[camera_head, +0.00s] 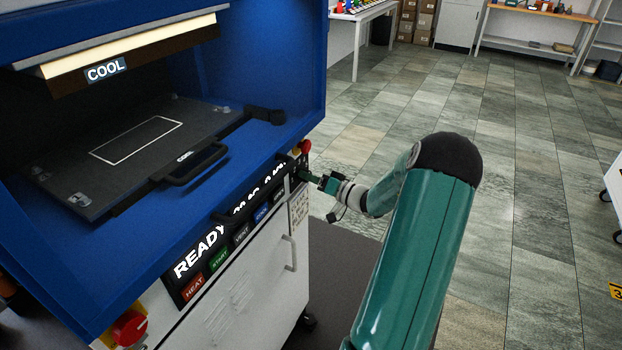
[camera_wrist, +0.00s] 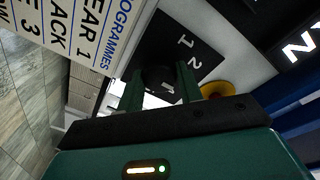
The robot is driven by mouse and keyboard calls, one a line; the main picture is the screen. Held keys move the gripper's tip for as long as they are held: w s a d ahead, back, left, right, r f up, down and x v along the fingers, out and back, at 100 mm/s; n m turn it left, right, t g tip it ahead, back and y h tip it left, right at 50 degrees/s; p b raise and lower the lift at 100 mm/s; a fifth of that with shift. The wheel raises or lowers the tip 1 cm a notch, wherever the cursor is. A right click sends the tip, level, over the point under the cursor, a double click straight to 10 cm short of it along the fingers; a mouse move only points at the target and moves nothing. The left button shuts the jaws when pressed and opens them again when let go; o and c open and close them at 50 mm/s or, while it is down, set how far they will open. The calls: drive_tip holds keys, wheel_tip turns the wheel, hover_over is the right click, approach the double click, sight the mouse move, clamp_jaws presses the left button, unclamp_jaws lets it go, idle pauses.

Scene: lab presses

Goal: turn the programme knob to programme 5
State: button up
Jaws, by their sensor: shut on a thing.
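The programme knob (camera_wrist: 158,77) is a dark round knob on a black dial plate (camera_wrist: 188,52) in the wrist view. The white numbers 1 and 2 show on the plate; the other numbers and the knob's pointer cannot be made out. My gripper (camera_wrist: 160,88) has its two green fingers on either side of the knob and is shut on it. In the head view my gripper (camera_head: 311,178) reaches the right end of the press's front panel, and the knob there is mostly hidden by it.
A red stop button (camera_head: 305,147) sits just above my gripper; its yellow base (camera_wrist: 215,89) shows beside the knob. A programme card (camera_wrist: 85,32) is on the other side. The panel display (camera_head: 200,250) reads READY. The press lid is open, with a COOL sign.

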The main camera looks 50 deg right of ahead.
drive_tip(key=shift+m, duration=0.3)
drive_tip(key=shift+d+m+g+y, duration=0.15)
drive_tip(key=shift+m+y, duration=0.35)
drive_tip(key=shift+m, duration=4.35)
drive_tip(key=shift+m+g+y, duration=0.25)
drive_tip(key=shift+m+y, duration=0.25)
drive_tip(key=shift+m, duration=4.4)
drive_tip(key=shift+d+m+g+y, duration=0.15)
drive_tip(key=shift+m+y, duration=0.35)
drive_tip(key=shift+m, duration=4.35)
drive_tip(key=shift+a, duration=0.1)
drive_tip(key=o, duration=1)
